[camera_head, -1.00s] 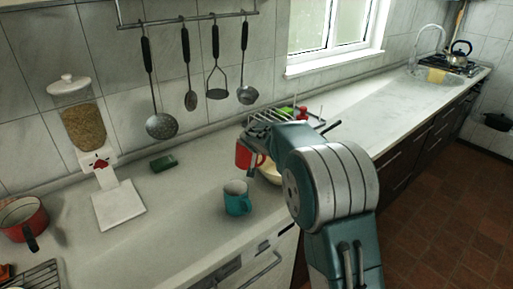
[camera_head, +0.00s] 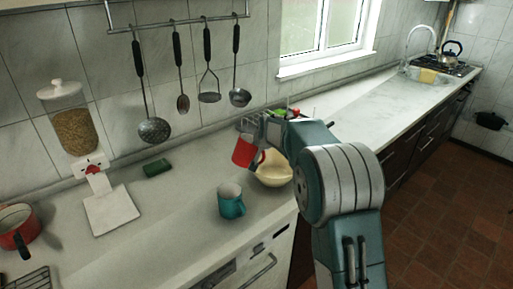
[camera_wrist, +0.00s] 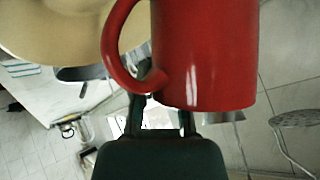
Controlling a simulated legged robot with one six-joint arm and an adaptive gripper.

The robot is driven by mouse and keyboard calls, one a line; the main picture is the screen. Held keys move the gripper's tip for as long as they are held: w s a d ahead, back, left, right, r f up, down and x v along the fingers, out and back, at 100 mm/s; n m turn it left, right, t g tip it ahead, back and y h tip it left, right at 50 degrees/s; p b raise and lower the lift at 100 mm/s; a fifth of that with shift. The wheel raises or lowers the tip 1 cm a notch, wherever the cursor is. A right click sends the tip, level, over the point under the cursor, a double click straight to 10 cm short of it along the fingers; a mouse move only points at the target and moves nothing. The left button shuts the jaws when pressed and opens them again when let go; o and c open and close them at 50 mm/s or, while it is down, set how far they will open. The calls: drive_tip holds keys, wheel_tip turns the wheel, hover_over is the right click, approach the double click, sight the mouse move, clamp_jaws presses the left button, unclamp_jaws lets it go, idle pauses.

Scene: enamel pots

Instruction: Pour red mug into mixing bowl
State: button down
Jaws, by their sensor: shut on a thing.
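The red mug (camera_head: 244,152) is held above the counter at the upper left of the cream mixing bowl (camera_head: 273,173), and looks tilted. My gripper (camera_head: 259,153) is shut on it at the handle side. In the wrist view the mug (camera_wrist: 207,58) fills the top middle, and its handle is at my gripper's fingers (camera_wrist: 160,112). The bowl (camera_wrist: 50,30) shows there at the upper left. The mug's contents are hidden. The bowl stands on the counter, its right side partly behind my arm.
A dish rack (camera_head: 252,124) with items is behind my gripper. A green sponge (camera_head: 158,168), a white scale (camera_head: 110,211) and a red pot (camera_head: 18,228) are to the left. Utensils hang on the wall.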

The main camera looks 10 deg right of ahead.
drive_tip(key=shift+w+d+r+y, duration=0.15)
drive_tip(key=shift+d+y, duration=0.3)
drive_tip(key=shift+y, duration=0.05)
drive_tip(key=shift+w+d+f+m+g+y, duration=0.2)
drive_tip(key=shift+d+f+m+g+y, duration=0.2)
drive_tip(key=shift+d+f+m+y, duration=0.15)
drive_tip(key=shift+d+f, duration=0.1)
drive_tip(key=shift+w+d+f+m+g+y, duration=0.1)
drive_tip(key=shift+d+f+m+g+y, duration=0.15)
drive_tip(key=shift+f+m+y, duration=0.65)
drive_tip(key=shift+w+d+f+m+g+y, duration=0.1)
drive_tip(key=shift+d+f+m+g+y, duration=0.3)
drive_tip(key=shift+y, duration=0.85)
drive_tip(key=shift+w+d+f+m+g+y, duration=0.1)
drive_tip(key=shift+f+m+y, duration=0.25)
drive_tip(key=shift+f+y, duration=0.65)
drive_tip(key=shift+d, duration=0.1)
drive_tip(key=m+y, duration=0.1)
drive_tip(key=y, duration=0.1)
drive_tip(key=r+m+y, duration=0.1)
drive_tip(key=m+y, duration=0.1)
drive_tip(key=d+r+m+t+y, duration=0.1)
drive_tip(key=y, duration=0.1)
drive_tip(key=shift+w+m+y, duration=0.15)
drive_tip(key=shift+m+y, duration=0.25)
